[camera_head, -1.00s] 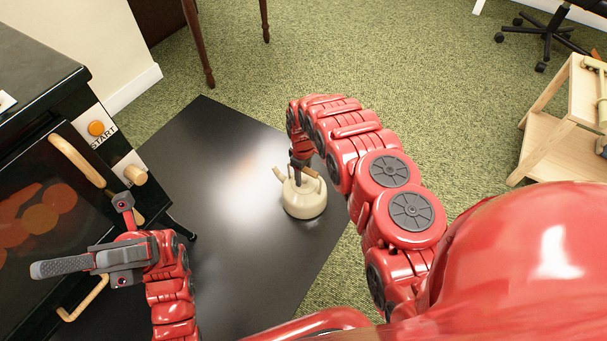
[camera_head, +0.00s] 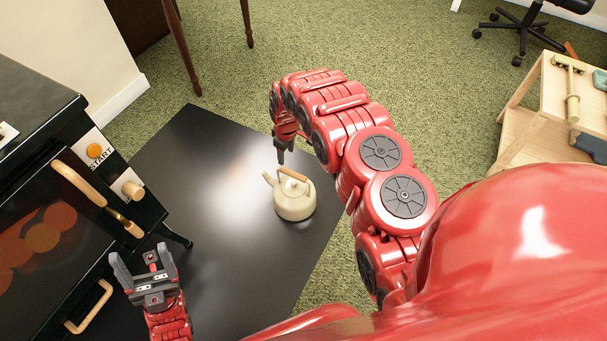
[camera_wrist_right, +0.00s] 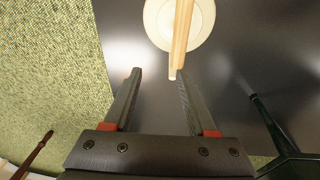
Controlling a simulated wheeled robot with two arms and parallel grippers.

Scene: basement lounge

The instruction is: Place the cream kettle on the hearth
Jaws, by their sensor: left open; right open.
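The cream kettle (camera_head: 295,200) stands upright on the black hearth (camera_head: 235,255), its wooden handle on top and its spout toward the left. In the right wrist view the kettle (camera_wrist_right: 180,22) is at the top, beyond the fingertips, with its handle pointing toward the gap. My right gripper (camera_head: 282,158) is open and empty, just above and behind the kettle in the head view, apart from the handle. The right wrist view shows its two fingers (camera_wrist_right: 158,80) spread. My left gripper (camera_head: 142,262) is open and empty, over the hearth's left side beside the stove.
A black toy stove (camera_head: 60,190) with wooden handles and knobs stands at the left. A wooden cart (camera_head: 535,130) is at the right. Dark table legs (camera_head: 185,50) stand at the back. Green carpet surrounds the hearth.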

